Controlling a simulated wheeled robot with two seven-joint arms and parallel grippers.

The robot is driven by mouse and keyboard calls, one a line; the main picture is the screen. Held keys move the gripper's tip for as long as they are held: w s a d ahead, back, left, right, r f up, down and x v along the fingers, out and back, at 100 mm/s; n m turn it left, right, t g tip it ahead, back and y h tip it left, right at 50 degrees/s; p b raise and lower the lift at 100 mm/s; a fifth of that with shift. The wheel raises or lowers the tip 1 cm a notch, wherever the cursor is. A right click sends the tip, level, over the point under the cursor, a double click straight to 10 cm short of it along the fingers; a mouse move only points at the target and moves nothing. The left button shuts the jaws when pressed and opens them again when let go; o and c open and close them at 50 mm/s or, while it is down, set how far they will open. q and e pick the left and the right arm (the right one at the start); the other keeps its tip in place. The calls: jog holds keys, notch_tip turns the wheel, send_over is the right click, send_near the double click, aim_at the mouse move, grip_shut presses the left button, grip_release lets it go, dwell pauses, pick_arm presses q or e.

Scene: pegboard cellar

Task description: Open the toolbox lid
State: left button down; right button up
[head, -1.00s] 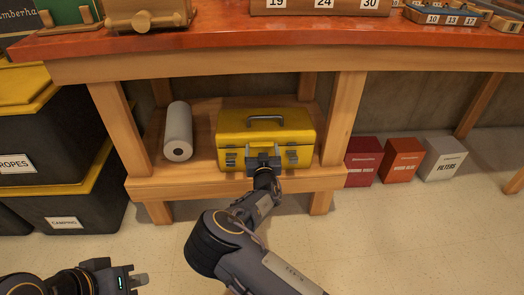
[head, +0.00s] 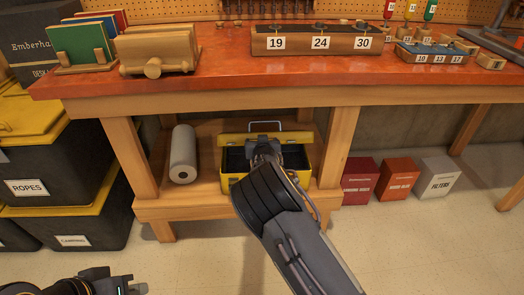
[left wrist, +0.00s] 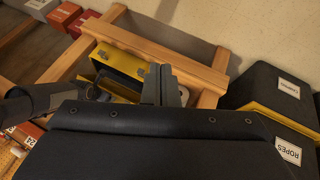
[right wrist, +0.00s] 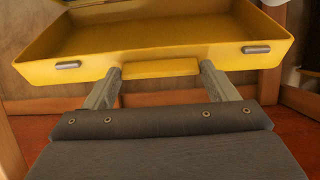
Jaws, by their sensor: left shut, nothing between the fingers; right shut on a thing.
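The yellow toolbox (head: 237,182) stands on the low wooden shelf under the bench. Its lid (head: 238,138) is raised and tilted back, and part of the dark interior shows. The lid's handle (head: 265,126) is at the back. In the right wrist view the lid (right wrist: 160,38) shows its hollow inside and two metal latches. My right gripper (right wrist: 161,72) is shut on the yellow tab at the lid's edge; my arm hides much of the box in the head view. My left gripper (head: 138,285) is shut and empty at lower left, away from the toolbox (left wrist: 120,63).
A white paper roll (head: 183,155) lies on the shelf (head: 160,207) left of the toolbox. Shelf legs and the red bench top (head: 200,80) frame the space. Boxes (head: 398,178) stand on the floor at right, black bins (head: 70,180) at left. The front floor is clear.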

jog(key=shift+w+r, duration=0.3)
jog(key=shift+r, duration=0.25)
